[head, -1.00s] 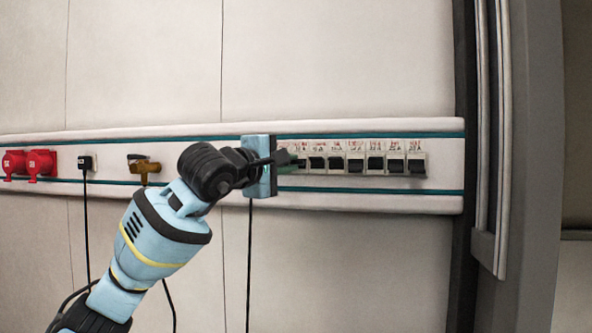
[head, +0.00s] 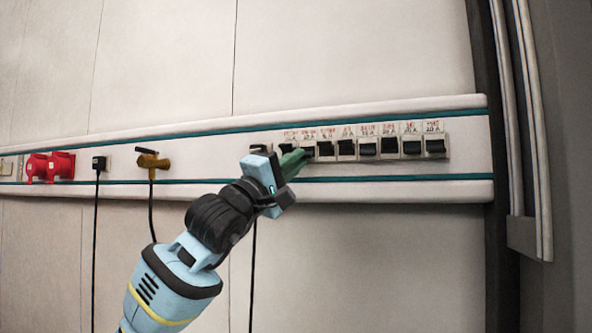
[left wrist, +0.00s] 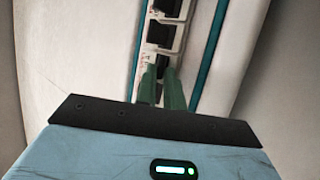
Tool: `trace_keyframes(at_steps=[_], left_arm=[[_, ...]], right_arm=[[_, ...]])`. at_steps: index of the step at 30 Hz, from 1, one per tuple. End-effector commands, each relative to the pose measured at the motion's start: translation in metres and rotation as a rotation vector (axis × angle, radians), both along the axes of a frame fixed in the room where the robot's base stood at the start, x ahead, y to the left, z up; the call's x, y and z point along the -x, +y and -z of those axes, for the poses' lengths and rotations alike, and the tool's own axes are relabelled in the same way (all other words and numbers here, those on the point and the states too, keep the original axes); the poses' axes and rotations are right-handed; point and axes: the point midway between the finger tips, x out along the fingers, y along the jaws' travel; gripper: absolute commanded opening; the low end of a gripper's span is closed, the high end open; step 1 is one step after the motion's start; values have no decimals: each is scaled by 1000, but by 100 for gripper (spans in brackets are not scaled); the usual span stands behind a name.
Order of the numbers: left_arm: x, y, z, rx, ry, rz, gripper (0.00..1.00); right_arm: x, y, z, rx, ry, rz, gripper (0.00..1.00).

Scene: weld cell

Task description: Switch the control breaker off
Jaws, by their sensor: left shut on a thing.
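A row of breakers (head: 368,147) with dark switches and small red-lettered labels sits on the white wall rail. The labels are too small to read, so I cannot tell which is the control breaker. My left gripper (head: 301,157) reaches the left end of the row, its green fingers at about the second breaker from the left. In the left wrist view the fingers (left wrist: 162,88) are close together at a breaker switch, with more breakers (left wrist: 163,34) beyond. The fingers hide what they hold. My right gripper is not in view.
On the rail (head: 220,165) left of my gripper are a brass-coloured fitting (head: 152,161), a black plug (head: 99,163) and red sockets (head: 50,166). Cables hang below. A grey door frame (head: 540,150) stands at the right. The wall above the rail is clear.

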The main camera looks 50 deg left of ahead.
Motion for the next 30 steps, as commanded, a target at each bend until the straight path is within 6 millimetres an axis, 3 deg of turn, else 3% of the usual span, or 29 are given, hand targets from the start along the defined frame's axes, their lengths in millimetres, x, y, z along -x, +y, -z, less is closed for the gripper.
trace_keyframes(at_steps=[11,12,17,26,30], left_arm=[[1,1,-2,-4,-9,-4,0],[1,1,-2,-4,-9,-4,12],[1,1,-1,-3,-6,-2,31],[1,0,1,-3,-3,-2,31],[11,0,11,-4,-1,-2,31]], right_arm=[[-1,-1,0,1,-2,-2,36],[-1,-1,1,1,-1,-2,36],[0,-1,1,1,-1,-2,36],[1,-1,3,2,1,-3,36],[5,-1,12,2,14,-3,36]])
